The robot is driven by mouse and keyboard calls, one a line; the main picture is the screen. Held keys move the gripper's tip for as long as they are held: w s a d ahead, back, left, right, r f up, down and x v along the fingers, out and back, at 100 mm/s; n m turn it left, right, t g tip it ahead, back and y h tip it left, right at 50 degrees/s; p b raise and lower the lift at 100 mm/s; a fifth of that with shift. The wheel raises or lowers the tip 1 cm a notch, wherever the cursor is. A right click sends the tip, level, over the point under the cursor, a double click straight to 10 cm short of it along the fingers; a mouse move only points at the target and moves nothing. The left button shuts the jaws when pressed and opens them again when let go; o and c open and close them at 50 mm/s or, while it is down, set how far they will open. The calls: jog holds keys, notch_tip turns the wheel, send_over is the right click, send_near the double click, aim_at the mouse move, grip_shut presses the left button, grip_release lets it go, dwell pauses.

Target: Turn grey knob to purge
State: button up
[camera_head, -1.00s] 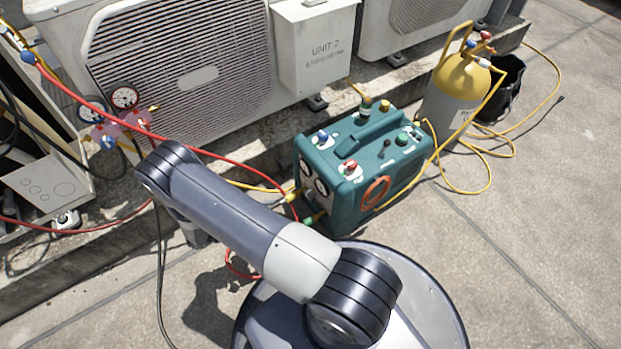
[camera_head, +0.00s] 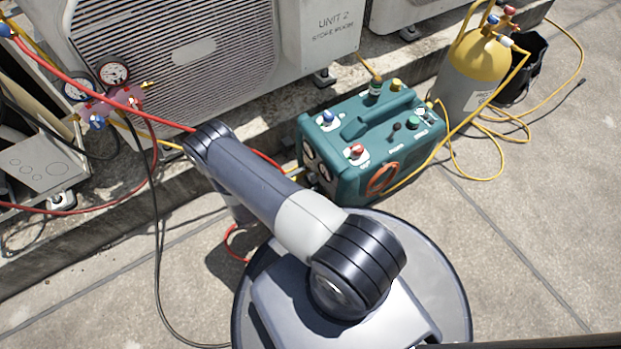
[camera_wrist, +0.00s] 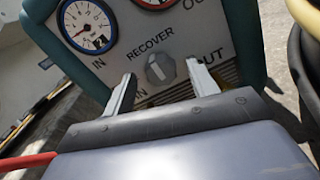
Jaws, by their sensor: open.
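The teal recovery machine (camera_head: 345,185) stands on the concrete in front of the condensers. Its front panel (camera_wrist: 215,20) fills the upper wrist view. The round grey knob (camera_wrist: 160,69) sits on this panel below the printed word RECOVER. A pale mark shows on the knob, but its exact heading is hard to tell. No purge label is readable; lettering below the knob is partly hidden. My gripper (camera_wrist: 160,74) is open, one finger on each side of the knob in the picture. Contact cannot be told. In the head view my arm hides the gripper and knob.
Two gauges (camera_wrist: 88,26) sit upper left on the panel. A red hose (camera_wrist: 25,163) shows lower left. A yellow cylinder (camera_head: 478,65) and black bucket (camera_head: 525,65) stand right of the machine. A pink manifold (camera_head: 108,108) hangs left. Open concrete lies at right.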

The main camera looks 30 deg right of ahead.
aim_at(314, 177)
jog(key=shift+d, duration=1.4)
jog(key=c, duration=1)
jog(key=shift+o, duration=0.2)
